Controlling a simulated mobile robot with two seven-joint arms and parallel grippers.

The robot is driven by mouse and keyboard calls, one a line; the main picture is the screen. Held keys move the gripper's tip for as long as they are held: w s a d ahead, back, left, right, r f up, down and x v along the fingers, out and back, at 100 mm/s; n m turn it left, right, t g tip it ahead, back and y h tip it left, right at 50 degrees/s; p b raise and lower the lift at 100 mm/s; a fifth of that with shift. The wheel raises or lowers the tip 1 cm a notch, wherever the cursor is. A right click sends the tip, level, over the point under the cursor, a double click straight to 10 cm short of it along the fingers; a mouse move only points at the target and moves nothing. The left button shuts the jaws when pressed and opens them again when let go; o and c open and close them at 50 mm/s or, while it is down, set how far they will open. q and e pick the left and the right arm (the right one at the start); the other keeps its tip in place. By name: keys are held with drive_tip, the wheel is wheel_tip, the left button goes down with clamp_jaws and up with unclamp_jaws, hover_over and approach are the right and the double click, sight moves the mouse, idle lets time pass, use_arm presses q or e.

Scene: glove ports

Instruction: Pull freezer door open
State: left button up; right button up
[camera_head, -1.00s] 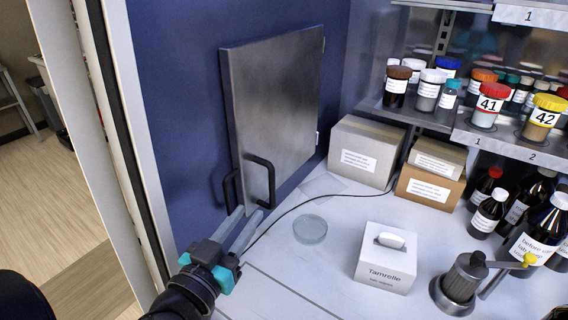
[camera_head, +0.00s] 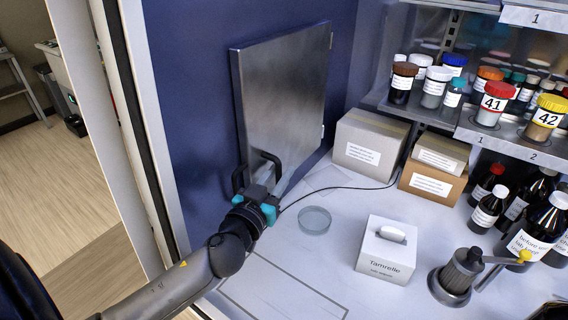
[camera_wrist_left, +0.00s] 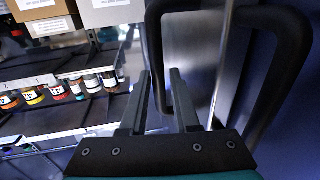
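The freezer door (camera_head: 285,95) is a grey brushed-steel panel on the blue wall, with hinges at its right edge. A black bar handle (camera_head: 268,162) sits on its lower front; it also shows in the left wrist view (camera_wrist_left: 154,45). A second black handle (camera_head: 237,180) shows beside the door's left edge, and at the right in the left wrist view (camera_wrist_left: 285,70). My left gripper (camera_head: 262,183) is at the lower end of the front handle. In the left wrist view its fingers (camera_wrist_left: 161,75) are apart, with the bar seemingly between them; contact is unclear. My right gripper is not in view.
Cardboard boxes (camera_head: 368,143), a round glass dish (camera_head: 314,220), a white tissue box (camera_head: 386,250) and a metal grinder (camera_head: 458,275) stand on the white worktop. Shelves with jars (camera_head: 492,103) are at the right. A cable crosses the worktop. A pale frame post (camera_head: 140,130) stands at the left.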

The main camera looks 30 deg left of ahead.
use_arm(q)
drive_tip(key=shift+w+a, duration=0.15)
drive_tip(key=shift+w, duration=1.25)
clamp_jaws()
idle(0.5)
